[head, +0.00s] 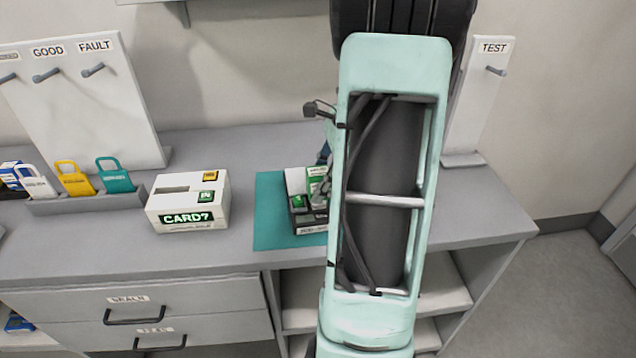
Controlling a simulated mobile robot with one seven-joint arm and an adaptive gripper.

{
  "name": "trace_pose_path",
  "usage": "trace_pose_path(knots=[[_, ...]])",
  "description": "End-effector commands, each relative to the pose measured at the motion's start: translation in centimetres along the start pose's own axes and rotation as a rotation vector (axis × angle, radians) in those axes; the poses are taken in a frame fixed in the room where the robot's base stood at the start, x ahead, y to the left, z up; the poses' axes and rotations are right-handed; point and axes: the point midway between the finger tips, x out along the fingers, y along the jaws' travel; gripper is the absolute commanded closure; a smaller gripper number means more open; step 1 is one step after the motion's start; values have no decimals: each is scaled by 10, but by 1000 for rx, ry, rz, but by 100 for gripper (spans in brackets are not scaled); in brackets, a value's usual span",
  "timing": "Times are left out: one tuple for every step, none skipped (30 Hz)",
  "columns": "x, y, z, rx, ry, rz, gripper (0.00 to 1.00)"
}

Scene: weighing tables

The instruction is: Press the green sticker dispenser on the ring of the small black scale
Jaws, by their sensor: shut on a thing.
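The small black scale (297,222) stands on a teal mat (268,215) on the grey bench, with a pale label on its front edge. A small green panel (298,203) shows on its left part. A green-and-white sticker dispenser (316,174) is over the scale, close to my arm. My gripper (321,190) shows only as a grey sliver beside the dispenser and appears shut on it. My pale green arm hides the rest of the gripper and the scale's right side. I cannot tell whether the dispenser touches the ring.
A white box (188,203) with a "CARD?" display stands left of the mat. Coloured padlock-shaped tags (116,175) sit in a grey rack further left. Peg boards marked GOOD, FAULT (88,110) and TEST (484,105) stand behind. The bench's right end is clear.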

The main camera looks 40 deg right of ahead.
Motion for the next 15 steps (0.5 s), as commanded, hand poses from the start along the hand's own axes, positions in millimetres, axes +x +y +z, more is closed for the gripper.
trace_pose_path(knots=[[0, 0, 0, 0, 0, -1, 84], [0, 0, 0, 0, 0, -1, 84], [0, 0, 0, 0, 0, -1, 84], [1, 0, 0, 0, 0, -1, 84], [1, 0, 0, 0, 0, 0, 84], [2, 0, -1, 0, 0, 0, 84], [2, 0, -1, 0, 0, 0, 84], [2, 0, -1, 0, 0, 0, 84], [3, 0, -1, 0, 0, 0, 84], [3, 0, -1, 0, 0, 0, 84], [3, 0, -1, 0, 0, 0, 84], [4, 0, -2, 0, 0, 0, 84], [4, 0, -2, 0, 0, 0, 84], [4, 0, -2, 0, 0, 0, 84], [5, 0, -2, 0, 0, 0, 84]])
